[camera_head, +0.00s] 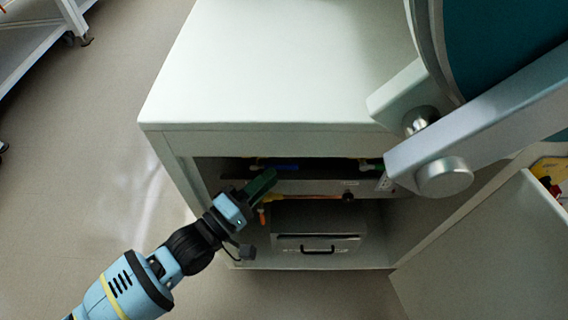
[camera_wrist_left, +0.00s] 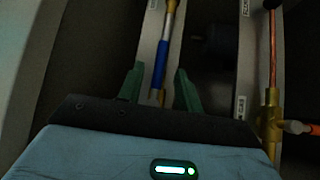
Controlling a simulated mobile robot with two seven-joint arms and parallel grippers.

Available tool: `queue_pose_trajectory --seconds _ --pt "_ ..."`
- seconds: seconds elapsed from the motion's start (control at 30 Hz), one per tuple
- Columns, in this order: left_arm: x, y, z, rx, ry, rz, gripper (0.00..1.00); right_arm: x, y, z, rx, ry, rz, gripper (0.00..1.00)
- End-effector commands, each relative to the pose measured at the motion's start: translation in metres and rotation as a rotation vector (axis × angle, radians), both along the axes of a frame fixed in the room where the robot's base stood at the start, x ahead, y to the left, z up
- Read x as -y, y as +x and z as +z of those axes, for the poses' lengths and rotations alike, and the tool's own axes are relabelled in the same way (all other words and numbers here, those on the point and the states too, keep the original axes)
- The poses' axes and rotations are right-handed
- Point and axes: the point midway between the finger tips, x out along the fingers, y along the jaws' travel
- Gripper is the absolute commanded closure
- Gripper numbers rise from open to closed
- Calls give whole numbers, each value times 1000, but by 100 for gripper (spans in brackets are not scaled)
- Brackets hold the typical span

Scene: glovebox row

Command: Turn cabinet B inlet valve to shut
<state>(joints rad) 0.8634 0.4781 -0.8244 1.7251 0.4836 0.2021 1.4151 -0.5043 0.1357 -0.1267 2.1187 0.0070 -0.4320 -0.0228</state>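My left gripper (camera_head: 262,183) reaches into the open cabinet (camera_head: 290,65) from the left. In the left wrist view its two green fingers (camera_wrist_left: 160,90) are open and apart. A blue sleeve or handle (camera_wrist_left: 160,65) on a brass-ended line lies between and beyond them, with a gap on both sides. The blue part (camera_head: 286,167) also shows under the cabinet top in the head view. A brass valve (camera_wrist_left: 270,115) with an orange-tipped handle stands to the right of the fingers. The labels are too small to read, so I cannot tell which valve is the inlet. My right gripper is out of view.
A grey box (camera_head: 318,236) with a black handle fills the lower cabinet. The cabinet door (camera_head: 490,255) stands open at the right. A white cart (camera_head: 28,40) is at the far left; the floor between is clear.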

Motion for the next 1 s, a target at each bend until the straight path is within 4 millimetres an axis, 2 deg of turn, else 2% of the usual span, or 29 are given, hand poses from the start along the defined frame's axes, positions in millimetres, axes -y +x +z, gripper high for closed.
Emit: queue_pose_trajectory --seconds 0.3,0.73,1.0 --pt "32 31 6 1 -1 0 65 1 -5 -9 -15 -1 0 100" --pt "39 38 8 0 1 0 65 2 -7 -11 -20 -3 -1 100" --pt "39 38 7 0 1 0 99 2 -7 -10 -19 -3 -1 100"
